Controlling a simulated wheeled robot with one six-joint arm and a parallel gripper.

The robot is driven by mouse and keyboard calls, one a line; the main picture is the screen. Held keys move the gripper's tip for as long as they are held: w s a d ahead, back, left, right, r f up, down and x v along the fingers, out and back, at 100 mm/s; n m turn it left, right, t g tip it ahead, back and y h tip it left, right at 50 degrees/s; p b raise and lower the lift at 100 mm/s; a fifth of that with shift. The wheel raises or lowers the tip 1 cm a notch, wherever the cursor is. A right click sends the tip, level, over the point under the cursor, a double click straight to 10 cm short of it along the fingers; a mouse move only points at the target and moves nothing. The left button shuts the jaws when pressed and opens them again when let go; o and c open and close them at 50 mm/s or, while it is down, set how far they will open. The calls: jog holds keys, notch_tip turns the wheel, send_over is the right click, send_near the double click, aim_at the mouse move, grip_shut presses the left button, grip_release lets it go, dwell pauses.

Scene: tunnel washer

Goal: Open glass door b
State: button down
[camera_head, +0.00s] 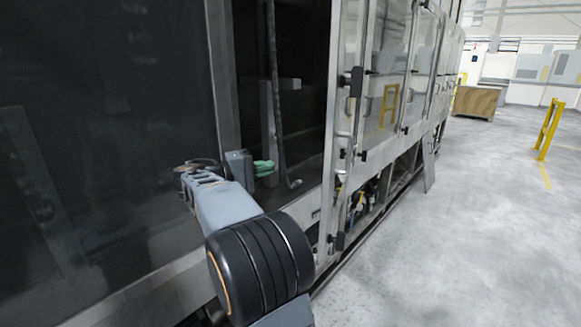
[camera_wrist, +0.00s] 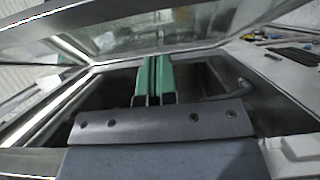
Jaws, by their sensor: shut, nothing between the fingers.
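My gripper (camera_head: 264,167) has green fingers and is at the dark opening in the long machine's side, left of a metal-framed glass door (camera_head: 395,45). The fingers are shut with nothing between them; they also show in the wrist view (camera_wrist: 155,75). No label is readable, so I cannot tell which pane is door b. In the wrist view a framed glass pane (camera_wrist: 150,38) slants across the top, beyond the fingers. I see no contact between fingers and door.
A large dark pane (camera_head: 100,120) fills the left. Black latches or hinges (camera_head: 355,82) sit along the metal frame. A hanging dark hose (camera_head: 278,100) is close to my gripper. Grey floor (camera_head: 470,230) is free to the right, with a yellow barrier (camera_head: 548,128) and wooden crate (camera_head: 476,102) farther off.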

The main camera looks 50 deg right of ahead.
jog(key=s+a+p+x, duration=0.1)
jog(key=s+p+x, duration=0.1)
jog(key=x, duration=1)
jog(key=shift+s+p, duration=0.35)
jog(key=shift+p, duration=0.3)
jog(key=shift+a, duration=0.1)
